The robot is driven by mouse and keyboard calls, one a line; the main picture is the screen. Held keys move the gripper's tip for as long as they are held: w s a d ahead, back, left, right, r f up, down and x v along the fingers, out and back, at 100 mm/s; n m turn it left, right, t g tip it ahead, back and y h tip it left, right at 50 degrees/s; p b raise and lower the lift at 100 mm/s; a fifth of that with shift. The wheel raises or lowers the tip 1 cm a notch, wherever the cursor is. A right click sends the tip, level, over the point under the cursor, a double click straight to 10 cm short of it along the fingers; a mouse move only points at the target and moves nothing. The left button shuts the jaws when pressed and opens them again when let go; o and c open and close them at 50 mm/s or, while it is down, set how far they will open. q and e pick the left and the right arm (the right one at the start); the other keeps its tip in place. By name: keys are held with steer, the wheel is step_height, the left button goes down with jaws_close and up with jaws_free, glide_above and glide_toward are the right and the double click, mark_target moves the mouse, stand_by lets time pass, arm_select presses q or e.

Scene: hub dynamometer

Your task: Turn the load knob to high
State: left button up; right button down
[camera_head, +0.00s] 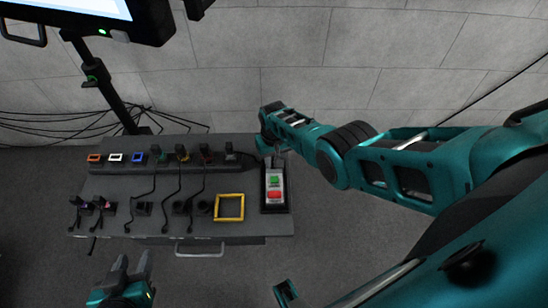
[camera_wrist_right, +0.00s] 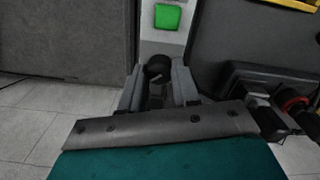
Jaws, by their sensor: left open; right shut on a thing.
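The control box (camera_head: 275,207) stands at the right end of the grey bench and carries a green button (camera_head: 274,181) and a red button (camera_head: 274,195). In the right wrist view, a dark round knob (camera_wrist_right: 157,67) sits on this box near the green button (camera_wrist_right: 167,17). My right gripper (camera_wrist_right: 157,80) is shut on the knob, one finger on each side. In the head view my right gripper (camera_head: 273,149) is at the box's far end and hides the knob. The knob's setting cannot be read. My left gripper (camera_head: 133,264) is open and empty, in front of the bench.
The bench (camera_head: 115,188) holds several cabled plugs and sockets, with orange, white and blue frames at the back left. A yellow square frame (camera_head: 229,207) lies left of the box. A drawer handle (camera_head: 199,254) sticks out at the front. A monitor (camera_head: 85,18) hangs at upper left.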

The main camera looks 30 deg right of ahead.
steer(key=shift+m, duration=1.7)
steer(key=c, duration=0.8)
jaws_free()
steer(key=shift+r, duration=0.15)
